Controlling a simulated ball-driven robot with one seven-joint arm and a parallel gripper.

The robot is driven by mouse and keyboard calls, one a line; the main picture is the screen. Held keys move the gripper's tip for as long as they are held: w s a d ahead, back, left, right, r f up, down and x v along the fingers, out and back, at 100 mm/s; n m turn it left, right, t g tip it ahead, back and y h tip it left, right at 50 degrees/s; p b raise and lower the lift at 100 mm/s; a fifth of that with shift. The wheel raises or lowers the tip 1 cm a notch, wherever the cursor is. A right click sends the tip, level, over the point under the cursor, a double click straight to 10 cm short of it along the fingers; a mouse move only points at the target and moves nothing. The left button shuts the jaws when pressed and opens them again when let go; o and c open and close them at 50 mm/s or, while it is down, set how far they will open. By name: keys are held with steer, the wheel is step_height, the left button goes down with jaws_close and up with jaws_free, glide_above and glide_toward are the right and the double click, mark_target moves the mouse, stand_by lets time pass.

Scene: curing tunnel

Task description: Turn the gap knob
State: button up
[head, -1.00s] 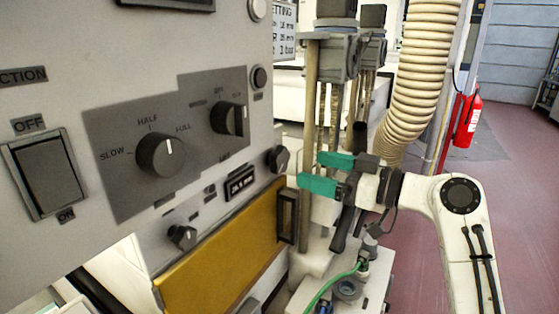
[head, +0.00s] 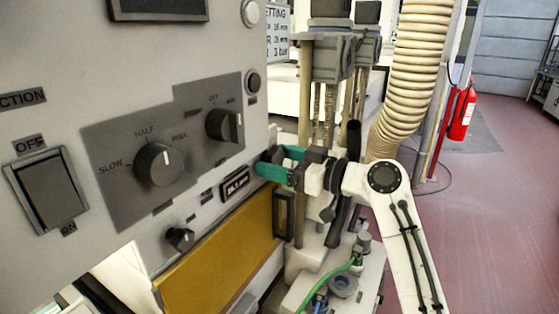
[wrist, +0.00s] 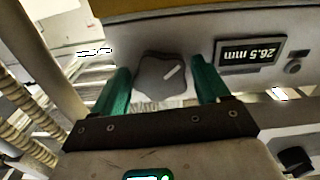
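The gap knob (wrist: 163,78) is a dark grey lobed knob with a pale pointer line. It sits on the panel beside a small display (wrist: 250,55) that reads 26.5 mm, upside down in the wrist view. My gripper (wrist: 160,68) has green fingers, one on each side of the knob. In the head view the fingers of my gripper (head: 274,162) reach the panel's right edge and partly hide the knob.
Left of it are a speed knob (head: 158,165), another selector knob (head: 224,124), a power rocker switch (head: 47,191) and a small knob (head: 180,239). A yellow panel (head: 222,254) lies below. Posts and a ribbed hose (head: 412,75) stand behind my arm.

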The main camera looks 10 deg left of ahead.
steer(key=c, duration=0.8)
steer(key=shift+m, duration=0.3)
steer(key=m+p, duration=0.2)
steer(key=m, duration=0.3)
steer(key=shift+r, duration=0.2)
steer(key=m+p, duration=0.2)
steer(key=m, duration=0.2)
steer(key=shift+m, duration=0.3)
steer(key=shift+f+m+p, duration=0.1)
steer(key=shift+m+p, duration=0.7)
steer(key=shift+m, duration=0.3)
steer(key=shift+w+d, duration=0.1)
steer(key=o, duration=1)
steer(key=shift+f, duration=0.1)
